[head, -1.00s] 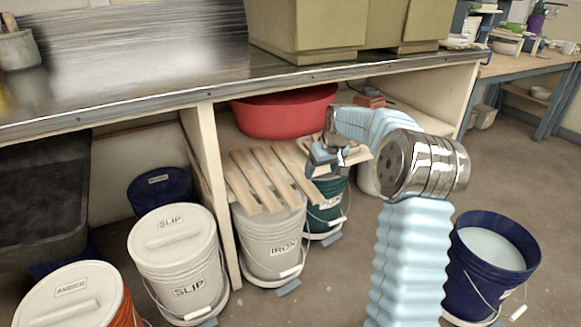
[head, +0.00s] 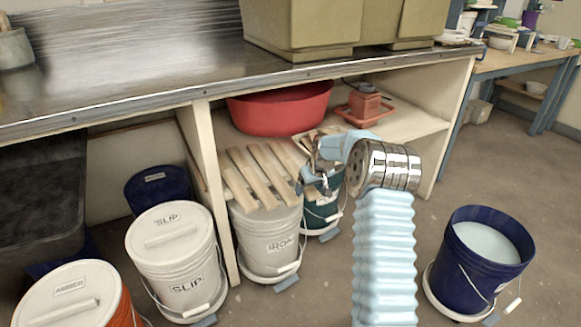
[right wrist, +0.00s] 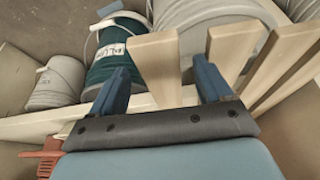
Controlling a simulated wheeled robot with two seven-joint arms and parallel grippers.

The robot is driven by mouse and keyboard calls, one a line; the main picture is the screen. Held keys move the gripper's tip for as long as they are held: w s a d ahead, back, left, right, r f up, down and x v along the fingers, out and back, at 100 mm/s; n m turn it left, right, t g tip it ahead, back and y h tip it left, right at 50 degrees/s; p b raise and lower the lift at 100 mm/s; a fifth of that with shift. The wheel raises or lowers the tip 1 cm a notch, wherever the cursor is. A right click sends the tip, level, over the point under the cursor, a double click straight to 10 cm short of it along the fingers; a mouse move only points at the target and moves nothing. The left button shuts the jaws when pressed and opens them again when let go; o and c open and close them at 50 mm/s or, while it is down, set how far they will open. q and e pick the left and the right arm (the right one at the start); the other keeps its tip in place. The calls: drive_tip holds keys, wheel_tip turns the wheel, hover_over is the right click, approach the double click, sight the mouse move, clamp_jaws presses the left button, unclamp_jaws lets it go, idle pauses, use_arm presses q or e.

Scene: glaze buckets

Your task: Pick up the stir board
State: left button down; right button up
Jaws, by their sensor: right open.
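Several pale wooden stir boards (head: 262,172) lie side by side on the shelf under the counter, their near ends sticking out over the lidded buckets. My right gripper (head: 315,182) is at the right end of the row, open. In the right wrist view, my right gripper (right wrist: 164,82) has one blue finger on each side of a single stir board (right wrist: 155,66). The fingers look apart from it, though contact is hard to judge. More boards (right wrist: 234,46) lie just right of the right finger. My left gripper is not in view.
A red basin (head: 280,110) and an orange-red device (head: 364,105) stand on the shelf behind. A white bucket (head: 270,240) and a dark green bucket (head: 320,213) stand below the boards. An open blue bucket (head: 482,262) stands on the floor at right.

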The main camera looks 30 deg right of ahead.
drive_tip(key=c, duration=1.4)
drive_tip(key=shift+o, duration=0.2)
